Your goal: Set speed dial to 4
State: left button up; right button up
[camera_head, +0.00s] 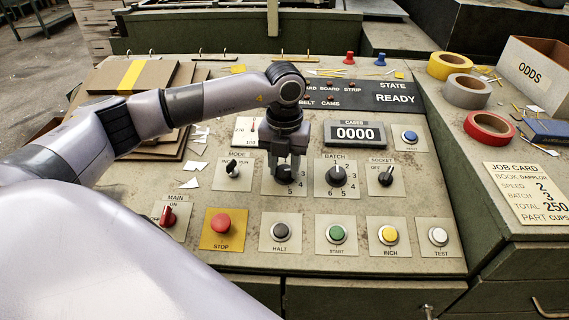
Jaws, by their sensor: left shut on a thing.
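The speed dial (285,177) is a dark round knob on a pale plate in the middle row of the sloping green panel. My left gripper (287,168) points down over it from above and is shut on the knob. The fingers hide the dial's pointer and the upper part of its scale; only figures along the lower edge show, so its setting cannot be read. My right gripper is not in view.
The mode knob (233,170) is left of the speed dial, the batch dial (336,176) right. A red stop button (221,222) and the halt button (281,231) lie below. The counter (354,133) reads 0000. A job card (526,193) lies at right.

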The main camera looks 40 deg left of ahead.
pick_arm(q)
jog(key=shift+m, duration=0.3)
jog(key=m+y, duration=0.1)
jog(key=m, duration=0.3)
jog(key=shift+d+m+b, duration=0.15)
jog(key=shift+m+b, duration=0.2)
jog(key=shift+m, duration=0.05)
jog(key=shift+m+y, duration=0.4)
jog(key=shift+m, duration=0.6)
jog(key=o, duration=1)
jog(key=shift+o, duration=0.2)
jog(key=r, duration=0.4)
jog(key=d+r, duration=0.1)
jog(key=r, duration=0.1)
jog(key=shift+w+d+r+b, duration=0.1)
jog(key=shift+w+r+b, duration=0.15)
jog(key=shift+b, duration=0.1)
jog(key=shift+r, duration=0.3)
